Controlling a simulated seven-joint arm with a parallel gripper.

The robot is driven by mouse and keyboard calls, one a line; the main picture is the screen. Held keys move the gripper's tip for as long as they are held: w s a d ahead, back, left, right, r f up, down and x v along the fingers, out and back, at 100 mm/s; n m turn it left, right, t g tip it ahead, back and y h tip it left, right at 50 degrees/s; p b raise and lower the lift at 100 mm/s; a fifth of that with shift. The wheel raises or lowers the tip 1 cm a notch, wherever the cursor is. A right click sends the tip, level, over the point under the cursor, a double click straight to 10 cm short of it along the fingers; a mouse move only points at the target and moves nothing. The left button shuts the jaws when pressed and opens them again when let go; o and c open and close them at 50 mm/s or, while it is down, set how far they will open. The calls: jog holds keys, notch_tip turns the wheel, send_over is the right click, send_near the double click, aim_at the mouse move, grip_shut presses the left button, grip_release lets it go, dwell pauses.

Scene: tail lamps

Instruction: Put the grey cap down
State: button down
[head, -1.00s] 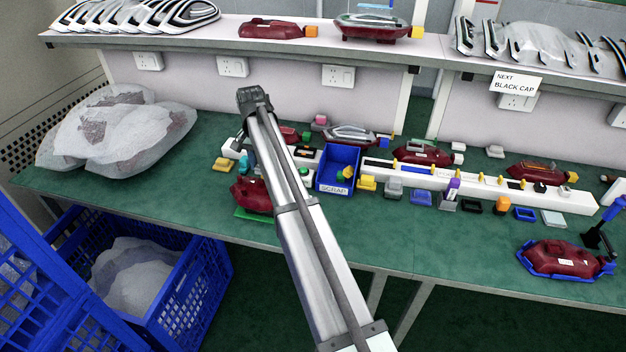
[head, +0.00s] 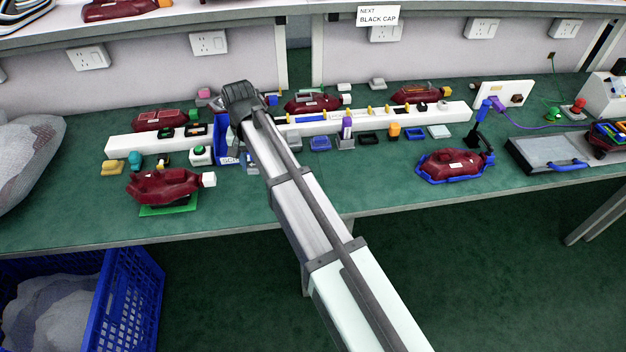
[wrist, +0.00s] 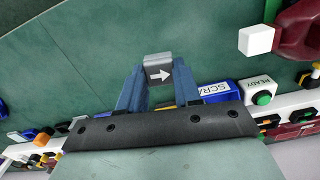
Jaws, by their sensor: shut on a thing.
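The grey cap (wrist: 158,70) carries a white arrow and sits between the two blue-grey fingers of my gripper (wrist: 158,78) in the wrist view. The gripper is shut on it, and green bench top shows around the cap. How high it is above the bench I cannot tell. In the head view, my gripper (head: 240,128) is over the bench by the blue scrap bin (head: 225,152), partly covering it. The arm hides the cap there. The scrap bin also shows right of the fingers in the wrist view (wrist: 212,92).
A white READY box (wrist: 258,92) with a green button stands beside the bin. A dark red lamp (head: 163,185) lies on a green mat at front left; another (head: 455,165) sits in a blue cradle. Several caps line the white rail (head: 420,115). The bench front (head: 330,190) is clear.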

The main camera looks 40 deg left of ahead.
aim_at(259, 194)
jog(key=shift+n, duration=0.6)
jog(key=shift+f, duration=5.05)
jog(key=shift+f, duration=0.1)
jog(key=c, duration=0.8)
grip_release()
notch_tip(259, 194, up, 12)
jog(key=shift+r, duration=0.15)
